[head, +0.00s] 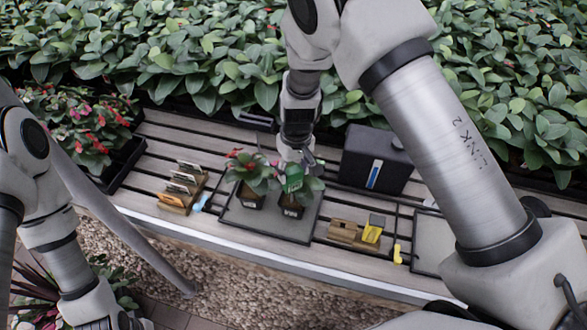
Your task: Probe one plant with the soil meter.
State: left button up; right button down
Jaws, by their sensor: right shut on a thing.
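Two small potted plants stand side by side on a dark tray (259,221) on the slatted bench. The left plant (249,176) has pink-red flowers, and the right plant (311,187) is leafy in a black pot. My right gripper (302,162) reaches down from above, just behind and over the right plant. It is shut on a green, tag-like piece (292,181) that appears to be the soil meter. Leaves and the gripper hide its lower end, so I cannot tell whether it is in the soil. My left arm comes in at the left; its fingers are out of view.
A wooden rack with upright cards (182,188) stands left of the tray. Right of it are a wooden block (343,231), a yellow item (373,229) and a dark box (375,158). Dense leafy plants (200,50) line the back. My right arm covers the bench's right side.

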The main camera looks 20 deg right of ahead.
aim_at(294, 185)
jog(key=shift+w, duration=0.1)
jog(key=shift+f, duration=0.1)
jog(key=shift+f+b, duration=0.55)
jog(key=shift+f, duration=0.2)
jog(key=shift+f+b, duration=0.7)
jog(key=shift+f, duration=0.55)
jog(key=shift+f+b, duration=0.9)
jog(key=shift+f, duration=0.5)
